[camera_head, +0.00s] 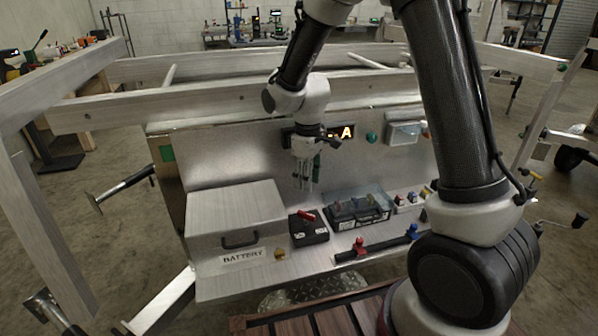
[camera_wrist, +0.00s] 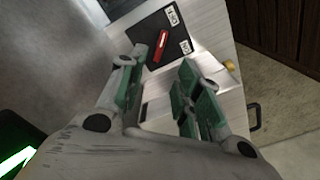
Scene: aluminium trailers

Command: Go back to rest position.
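My gripper (camera_head: 307,180) hangs pointing down above the silver shelf of the aluminium trailer, in front of its upright panel (camera_head: 230,150). In the wrist view my gripper (camera_wrist: 165,75) has its two green-padded fingers apart, with nothing between them. A black box with a red handle (camera_head: 309,228) stands on the shelf below the fingers, clear of them. The same black box (camera_wrist: 155,25) shows past the fingertips in the wrist view.
A silver battery box (camera_head: 235,207) stands left of the black box. A clear-lidded case (camera_head: 357,208) and a black bar with red and blue clamps (camera_head: 385,244) lie to the right. Trailer rails (camera_head: 250,97) frame the area.

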